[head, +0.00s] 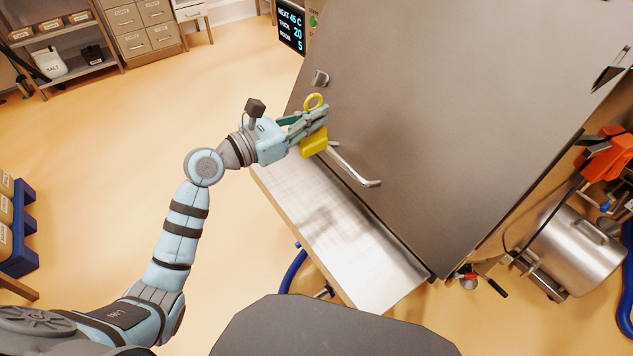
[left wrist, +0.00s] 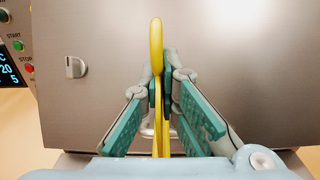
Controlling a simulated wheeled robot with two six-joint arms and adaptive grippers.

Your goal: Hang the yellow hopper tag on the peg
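My left gripper (head: 318,118) is shut on the yellow hopper tag (head: 314,143), holding it in the air in front of the grey metal panel. The tag's ring (head: 314,101) sticks up above the fingers, and its flat body hangs below them. In the left wrist view the tag (left wrist: 157,45) is edge-on and upright between the fingertips (left wrist: 161,85). A small metal fitting that looks like the peg (head: 320,78) is on the panel, just above the ring in the head view. It shows left of the tag in the left wrist view (left wrist: 75,67), apart from it. My right gripper is not in view.
A bent metal handle (head: 355,165) stands out from the panel (head: 430,120), close to the tag. A pale metal ledge (head: 345,235) runs below. A display (head: 291,25) is at the panel's upper left. A steel pot (head: 575,252) stands at right. Open floor lies left.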

